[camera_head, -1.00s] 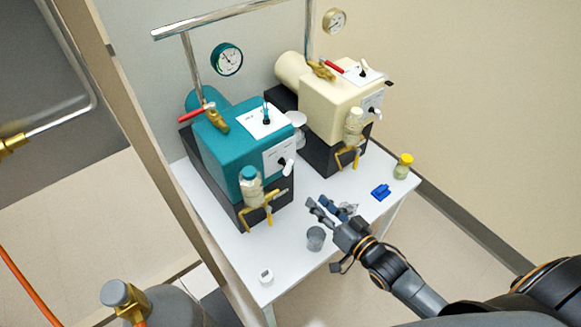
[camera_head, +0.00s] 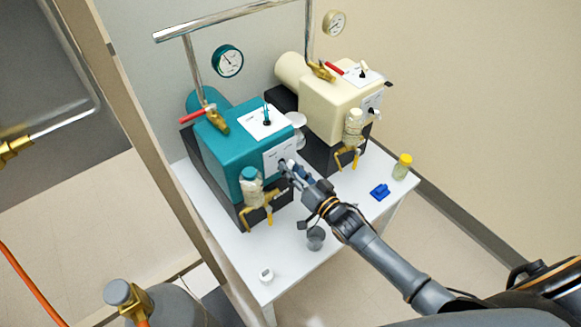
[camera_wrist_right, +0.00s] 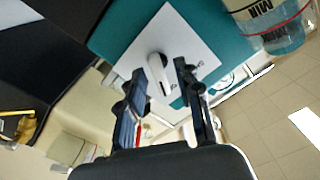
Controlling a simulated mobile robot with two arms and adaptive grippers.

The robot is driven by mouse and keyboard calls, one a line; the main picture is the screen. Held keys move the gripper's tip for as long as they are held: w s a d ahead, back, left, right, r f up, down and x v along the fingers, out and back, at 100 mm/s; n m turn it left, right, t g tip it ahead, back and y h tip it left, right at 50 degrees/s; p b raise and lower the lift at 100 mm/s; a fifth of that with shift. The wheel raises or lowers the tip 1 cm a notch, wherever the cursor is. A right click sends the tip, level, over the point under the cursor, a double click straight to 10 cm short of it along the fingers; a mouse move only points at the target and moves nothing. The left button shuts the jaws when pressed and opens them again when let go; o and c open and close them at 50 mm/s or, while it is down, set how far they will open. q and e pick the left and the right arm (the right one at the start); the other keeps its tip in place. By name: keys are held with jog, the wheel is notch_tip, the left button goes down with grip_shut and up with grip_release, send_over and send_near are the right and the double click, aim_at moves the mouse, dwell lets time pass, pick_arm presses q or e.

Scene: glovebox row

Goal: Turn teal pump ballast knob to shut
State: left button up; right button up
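The teal pump (camera_head: 232,160) stands on the white table. Its front panel (camera_head: 276,156) carries a knob, mostly hidden behind my right gripper in the head view. My right gripper (camera_head: 287,172) is right at this panel. In the wrist view its fingers (camera_wrist_right: 160,68) are apart, one on each side of the knob; I cannot tell if either touches it. My left gripper is not in view.
The cream pump (camera_head: 330,98) stands behind to the right. A grey cup (camera_head: 315,239), a small white device (camera_head: 266,275), a blue item (camera_head: 380,191) and a yellow-capped jar (camera_head: 402,167) are on the table. A teal-capped bottle (camera_head: 251,186) hangs at the teal pump's front.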

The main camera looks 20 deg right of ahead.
jog(key=shift+w+a, duration=0.15)
jog(key=shift+w, duration=0.2)
jog(key=shift+c, duration=0.4)
grip_shut()
jog(key=shift+n, duration=0.3)
jog(key=shift+a+n, duration=0.1)
jog(key=shift+n, duration=2.5)
